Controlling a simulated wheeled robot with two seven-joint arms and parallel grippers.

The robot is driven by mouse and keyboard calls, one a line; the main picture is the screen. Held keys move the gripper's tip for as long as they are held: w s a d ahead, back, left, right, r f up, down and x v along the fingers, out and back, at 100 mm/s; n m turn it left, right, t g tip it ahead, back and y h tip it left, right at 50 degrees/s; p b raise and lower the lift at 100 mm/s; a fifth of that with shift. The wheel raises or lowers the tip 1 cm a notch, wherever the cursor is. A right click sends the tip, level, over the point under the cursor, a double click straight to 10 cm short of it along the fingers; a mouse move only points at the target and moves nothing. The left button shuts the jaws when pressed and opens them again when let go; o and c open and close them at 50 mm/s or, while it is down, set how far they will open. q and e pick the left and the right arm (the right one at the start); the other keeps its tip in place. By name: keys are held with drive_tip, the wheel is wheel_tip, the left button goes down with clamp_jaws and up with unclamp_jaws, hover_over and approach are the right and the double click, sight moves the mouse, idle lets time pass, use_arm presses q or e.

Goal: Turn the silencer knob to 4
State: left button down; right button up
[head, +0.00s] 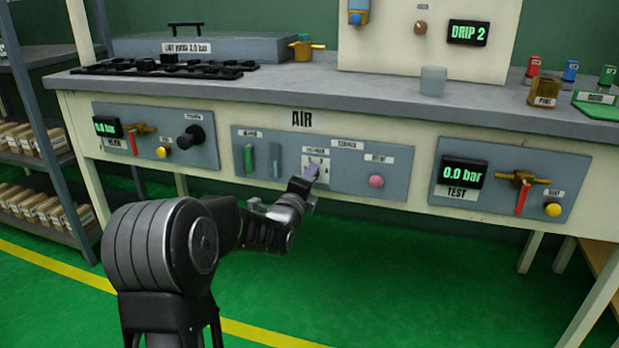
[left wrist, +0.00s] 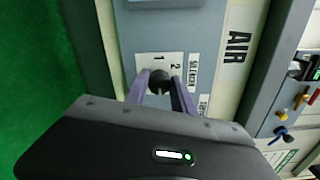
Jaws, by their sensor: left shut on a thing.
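The silencer knob (left wrist: 159,77) is a small dark round knob on a white dial plate with numbers; 1 and 2 can be read in the left wrist view. The dial plate (head: 322,179) is on the grey AIR panel in the head view, where my gripper hides the knob. My left gripper (head: 309,176) reaches the plate from below. In the left wrist view its two purple fingers (left wrist: 160,88) are on either side of the knob and shut on it. The knob's pointer and setting cannot be made out. My right gripper is not in view.
The bench top (head: 400,92) overhangs above.

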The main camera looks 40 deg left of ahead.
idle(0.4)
use_arm(q)
drive_tip(key=c, duration=1.1)
unclamp_jaws()
drive_tip(key=shift+o, duration=0.2)
drive_tip(key=p+v, duration=0.2)
drive_tip(key=v, duration=0.5)
drive_tip(key=shift+s+d, duration=0.15)
drive_tip(key=shift+s, duration=0.2)
